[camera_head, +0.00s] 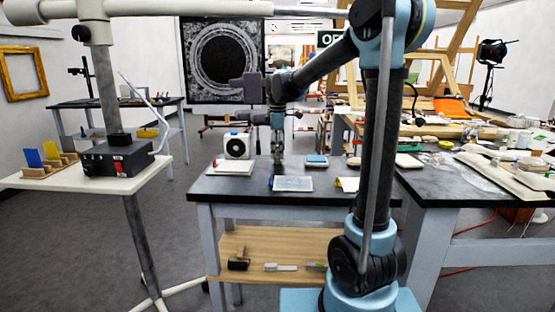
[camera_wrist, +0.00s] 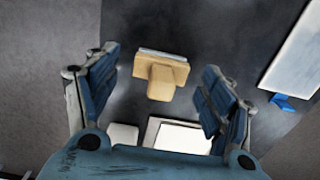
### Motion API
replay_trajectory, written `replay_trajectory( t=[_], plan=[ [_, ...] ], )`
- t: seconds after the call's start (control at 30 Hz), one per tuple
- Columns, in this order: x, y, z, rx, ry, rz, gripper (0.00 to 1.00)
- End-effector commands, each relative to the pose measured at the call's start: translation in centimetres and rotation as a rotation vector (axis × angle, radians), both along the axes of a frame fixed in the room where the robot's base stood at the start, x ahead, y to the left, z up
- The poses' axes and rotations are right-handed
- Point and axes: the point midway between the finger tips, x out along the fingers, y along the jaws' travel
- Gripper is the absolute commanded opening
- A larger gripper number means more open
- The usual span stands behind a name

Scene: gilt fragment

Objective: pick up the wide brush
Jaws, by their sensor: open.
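The wide brush, as I take it, shows in the wrist view as a pale wooden block with a short handle (camera_wrist: 162,78) and a thin grey strip along its far edge. It is on the dark tabletop (camera_wrist: 200,22). My gripper (camera_wrist: 158,88) is open, one blue-padded finger on each side of the brush, with gaps to both. I cannot tell the height left between fingertips and brush. In the head view my gripper (camera_head: 278,168) points down over the dark table; the brush is not clearly visible there.
In the wrist view a white-topped object (camera_wrist: 182,135) is close behind the brush, and a white panel (camera_wrist: 298,50) is at right. In the head view a white boxy device (camera_head: 237,146), a light tray (camera_head: 293,184) and a blue block (camera_head: 316,160) are around my gripper.

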Motion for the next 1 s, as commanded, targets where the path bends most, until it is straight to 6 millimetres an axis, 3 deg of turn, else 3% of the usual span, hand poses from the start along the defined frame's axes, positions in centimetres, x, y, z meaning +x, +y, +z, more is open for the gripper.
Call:
replay_trajectory(
  t=[0.27, 0.5, 0.83, 1.0],
  plan=[
    [0.0, 0.0, -0.4, 0.0, 0.0, 0.0, 0.75],
    [0.0, 0.1, -0.4, 0.0, 0.0, 0.001, 0.28],
    [0.0, 0.2, -0.3, 0.0, 0.0, 0.003, 0.24],
    [0.0, 0.2, 1.1, 0.0, 0.0, 0.002, 0.24]
  ],
)
